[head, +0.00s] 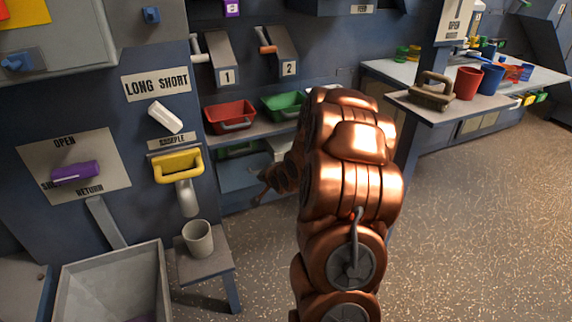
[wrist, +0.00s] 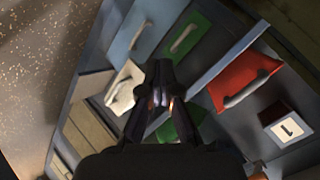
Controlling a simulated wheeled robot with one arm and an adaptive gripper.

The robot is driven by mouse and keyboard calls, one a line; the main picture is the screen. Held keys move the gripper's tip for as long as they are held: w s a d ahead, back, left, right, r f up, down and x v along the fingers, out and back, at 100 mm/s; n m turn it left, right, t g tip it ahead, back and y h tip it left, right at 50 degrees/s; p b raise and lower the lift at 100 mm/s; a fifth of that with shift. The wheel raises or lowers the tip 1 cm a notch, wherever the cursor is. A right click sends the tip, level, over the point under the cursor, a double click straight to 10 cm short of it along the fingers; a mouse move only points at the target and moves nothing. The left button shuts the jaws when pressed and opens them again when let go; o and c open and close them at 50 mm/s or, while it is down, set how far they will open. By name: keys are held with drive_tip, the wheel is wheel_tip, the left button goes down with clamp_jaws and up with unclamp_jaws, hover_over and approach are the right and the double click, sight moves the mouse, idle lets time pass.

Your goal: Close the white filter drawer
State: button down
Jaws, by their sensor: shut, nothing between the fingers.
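The white filter drawer (wrist: 124,88) shows in the wrist view, left of my gripper, with a pale handle on its front. In the head view the white drawer (head: 282,147) is partly hidden behind my arm, below the green bin. How far it stands out of its slot is hard to tell. My gripper (wrist: 160,75) is shut and empty. In the wrist view its fingertips show just right of the white drawer, in front of the cabinet; I cannot tell whether they touch anything. In the head view my gripper (head: 264,192) is low, in front of the lower shelf.
A red bin (head: 230,114) and a green bin (head: 283,106) sit on the shelf above. A small stool holds a grey cup (head: 198,239). Open floor lies to the right.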

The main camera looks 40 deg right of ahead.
drive_tip(key=d+f+m+t+h+b, duration=0.1)
drive_tip(key=d+f+m+t+b, duration=0.3)
drive_tip(key=d, duration=0.4)
drive_tip(key=m+t+h+b, duration=0.1)
drive_tip(key=m+t+h, duration=0.1)
drive_tip(key=m+t, duration=0.15)
approach(283, 153)
drive_tip(key=shift+m+g, duration=0.25)
drive_tip(key=shift+g, duration=0.2)
drive_tip(key=b+x, duration=0.5)
drive_tip(key=x, duration=0.1)
drive_tip(key=shift+w+r, duration=0.15)
drive_tip(key=shift+w, duration=0.05)
drive_tip(key=shift+w+d+r, duration=0.15)
drive_tip(key=shift+w, duration=0.25)
